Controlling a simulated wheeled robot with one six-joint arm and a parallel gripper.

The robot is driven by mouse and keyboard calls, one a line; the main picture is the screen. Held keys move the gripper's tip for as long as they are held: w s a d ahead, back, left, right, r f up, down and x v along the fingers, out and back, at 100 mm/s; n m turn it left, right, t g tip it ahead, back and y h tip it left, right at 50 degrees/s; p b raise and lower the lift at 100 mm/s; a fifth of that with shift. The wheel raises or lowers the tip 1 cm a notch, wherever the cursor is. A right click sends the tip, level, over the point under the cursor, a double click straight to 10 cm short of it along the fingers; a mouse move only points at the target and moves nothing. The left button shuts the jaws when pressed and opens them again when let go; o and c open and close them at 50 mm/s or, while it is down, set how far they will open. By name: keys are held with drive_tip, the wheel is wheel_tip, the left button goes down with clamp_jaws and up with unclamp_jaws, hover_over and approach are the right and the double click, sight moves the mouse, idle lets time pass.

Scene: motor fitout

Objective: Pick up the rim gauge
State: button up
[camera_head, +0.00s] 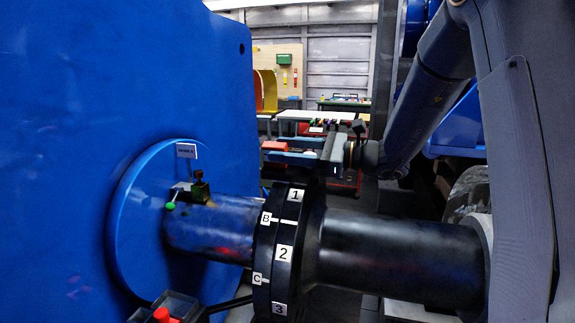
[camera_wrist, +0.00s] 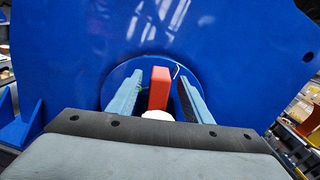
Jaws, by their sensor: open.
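My gripper (camera_head: 270,153) is open behind the shaft in the head view, its pale blue fingers pointing left toward the blue motor face. In the wrist view a red upright block (camera_wrist: 160,88) shows between the two fingers, with a white rounded piece below it; it also shows by the fingertips in the head view (camera_head: 274,145). It may be the rim gauge, but no label confirms this. I cannot tell whether the fingers touch it.
The large blue motor housing (camera_head: 110,90) fills the left. A black coupling (camera_head: 285,250) marked with numbers and letters joins the shafts below my gripper. A red knob (camera_head: 165,315) is at the lower left. A workbench (camera_head: 315,115) stands behind.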

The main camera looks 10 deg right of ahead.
clamp_jaws()
drive_tip(key=shift+s+f, duration=0.1)
drive_tip(key=shift+f, duration=0.1)
idle(1.1)
